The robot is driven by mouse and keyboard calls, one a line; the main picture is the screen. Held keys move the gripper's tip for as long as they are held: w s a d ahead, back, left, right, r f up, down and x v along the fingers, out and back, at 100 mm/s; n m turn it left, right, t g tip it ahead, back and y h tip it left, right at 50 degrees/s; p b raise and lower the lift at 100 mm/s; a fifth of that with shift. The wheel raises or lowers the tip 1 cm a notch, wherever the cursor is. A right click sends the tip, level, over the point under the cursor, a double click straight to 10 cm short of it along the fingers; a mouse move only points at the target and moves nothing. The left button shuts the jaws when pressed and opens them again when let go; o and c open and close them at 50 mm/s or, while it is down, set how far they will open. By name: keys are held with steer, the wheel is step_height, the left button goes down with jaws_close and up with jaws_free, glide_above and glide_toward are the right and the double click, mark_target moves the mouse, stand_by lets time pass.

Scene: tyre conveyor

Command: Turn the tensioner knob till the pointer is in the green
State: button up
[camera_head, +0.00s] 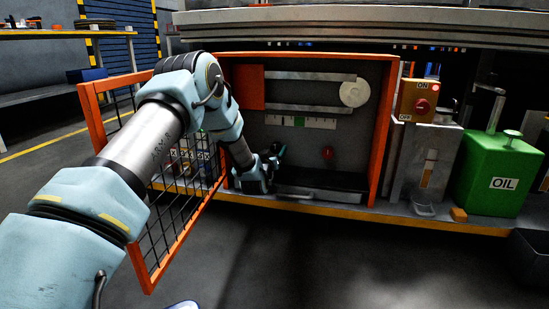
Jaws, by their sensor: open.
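An orange-framed cabinet (383,140) stands open under the conveyor, with its mesh door (84,112) swung out to the left. A pale scale strip (318,123) with a green band (299,122) is on its back panel. I cannot make out a pointer on the scale. A small red round part (327,153) sits below the scale to the right; I cannot tell if it is the tensioner knob. My gripper (276,160) is open inside the cabinet at lower left, apart from and left of the red part. My arm and gripper hide the cabinet's lower left corner.
Two grey horizontal bars (310,77) and a pale disc (354,93) are above the scale. A dark tray (320,187) lies along the cabinet floor.

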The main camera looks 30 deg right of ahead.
steer(key=shift+w+d, duration=0.3)
steer(key=shift+d, duration=0.05)
jaws_close()
stand_by(0.5)
